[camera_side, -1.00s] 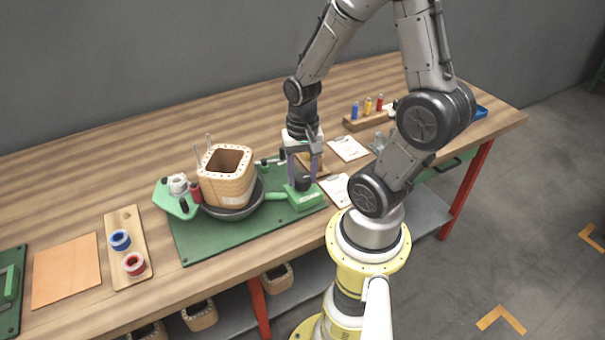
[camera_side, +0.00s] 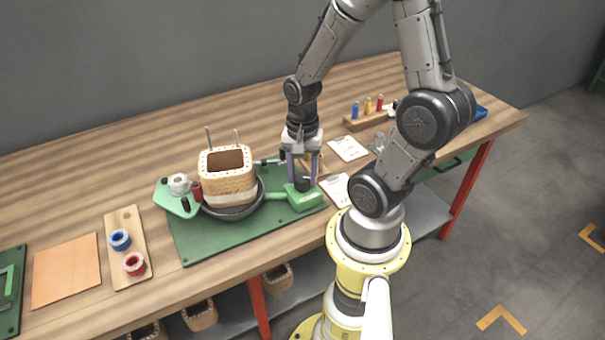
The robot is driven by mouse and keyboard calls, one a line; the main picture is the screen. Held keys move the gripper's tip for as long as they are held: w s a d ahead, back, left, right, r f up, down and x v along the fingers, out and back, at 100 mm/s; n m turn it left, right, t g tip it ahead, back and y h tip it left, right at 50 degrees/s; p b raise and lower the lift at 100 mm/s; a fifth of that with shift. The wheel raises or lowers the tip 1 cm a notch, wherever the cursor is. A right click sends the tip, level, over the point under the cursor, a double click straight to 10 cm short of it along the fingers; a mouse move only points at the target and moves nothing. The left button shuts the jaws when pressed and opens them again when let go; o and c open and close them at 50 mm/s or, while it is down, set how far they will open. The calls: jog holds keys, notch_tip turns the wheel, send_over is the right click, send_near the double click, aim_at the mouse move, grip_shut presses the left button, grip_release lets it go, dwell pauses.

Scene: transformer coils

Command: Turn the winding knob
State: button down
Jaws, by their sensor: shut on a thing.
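The winding knob (camera_side: 302,184) is a small dark cylinder on top of a green block (camera_side: 308,198) at the right end of the green winding machine. My gripper (camera_side: 302,180) points straight down with its two purple-grey fingers shut on the knob, one on each side. The fingers partly hide the knob. To the left, the wooden coil former (camera_side: 228,178) sits upright in a dark round turntable bowl (camera_side: 233,212), with pale winding low around its body. Thin rods stand up behind it.
A red spool (camera_side: 197,192) and a white roll (camera_side: 179,184) sit on the green bracket left of the coil. A wooden tray (camera_side: 127,247) holds blue and red tape rolls. Clipboards (camera_side: 347,148) and a bottle rack (camera_side: 370,121) are at the right.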

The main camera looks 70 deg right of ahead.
aim_at(302, 177)
dwell(0.4)
jog(key=shift+c, duration=1.6)
grip_release()
jog(key=shift+r, duration=0.1)
notch_tip(302, 177, up, 14)
jog(key=shift+f, duration=0.2)
